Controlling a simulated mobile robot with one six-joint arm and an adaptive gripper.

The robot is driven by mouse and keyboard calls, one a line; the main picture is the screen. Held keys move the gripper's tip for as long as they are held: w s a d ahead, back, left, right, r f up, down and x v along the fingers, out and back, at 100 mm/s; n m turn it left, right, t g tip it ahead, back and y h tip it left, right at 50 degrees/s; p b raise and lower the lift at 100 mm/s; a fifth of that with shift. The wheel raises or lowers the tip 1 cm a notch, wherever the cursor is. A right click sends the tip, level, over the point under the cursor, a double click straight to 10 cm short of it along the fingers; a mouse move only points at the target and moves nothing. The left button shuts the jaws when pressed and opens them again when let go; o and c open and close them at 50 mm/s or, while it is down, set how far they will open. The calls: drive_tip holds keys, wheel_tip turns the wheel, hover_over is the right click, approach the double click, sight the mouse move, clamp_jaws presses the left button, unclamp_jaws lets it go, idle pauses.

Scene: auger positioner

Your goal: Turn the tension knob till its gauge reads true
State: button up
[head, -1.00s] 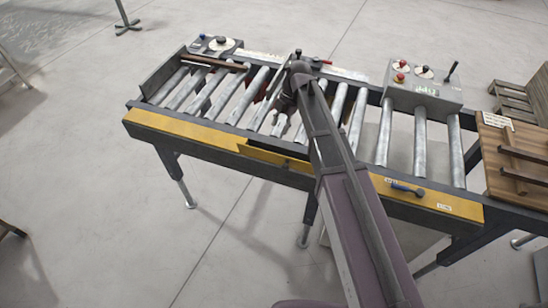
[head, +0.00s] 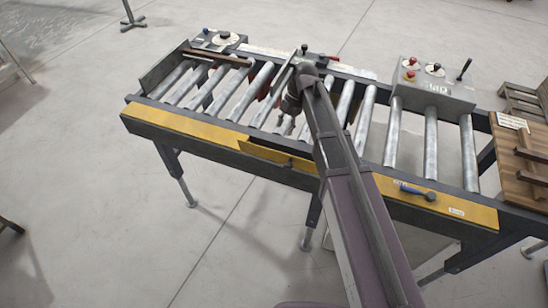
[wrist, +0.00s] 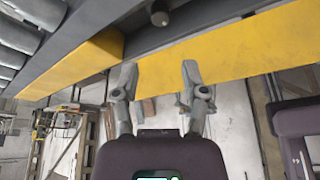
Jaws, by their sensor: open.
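I cannot tell which knob is the tension knob. A small grey box (head: 197,43) at the conveyor's far left end carries a blue knob and a pale round dial (head: 226,37). A grey control box (head: 433,92) on the right carries red knobs (head: 410,75) and a pale dial (head: 435,69); no reading is legible. A dark round knob (wrist: 159,17) shows at the top of the wrist view, on the dark rail between yellow panels. My gripper (wrist: 159,76) is open and empty, with the knob beyond its fingertips. In the head view my arm mostly hides it.
The roller conveyor (head: 188,133) has a yellow front edge. A blue-handled tool (head: 418,192) lies on its right part. A black lever (head: 464,69) rises by the control box. A wooden board (head: 507,170) is at right.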

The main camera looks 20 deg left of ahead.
drive_tip(key=shift+s+f, duration=0.1)
drive_tip(key=shift+f, duration=0.05)
drive_tip(key=b+x, duration=1.2)
drive_tip(key=x, duration=0.1)
drive_tip(key=shift+f+b, duration=0.2)
drive_tip(key=shift+b, duration=0.15)
idle(0.4)
clamp_jaws()
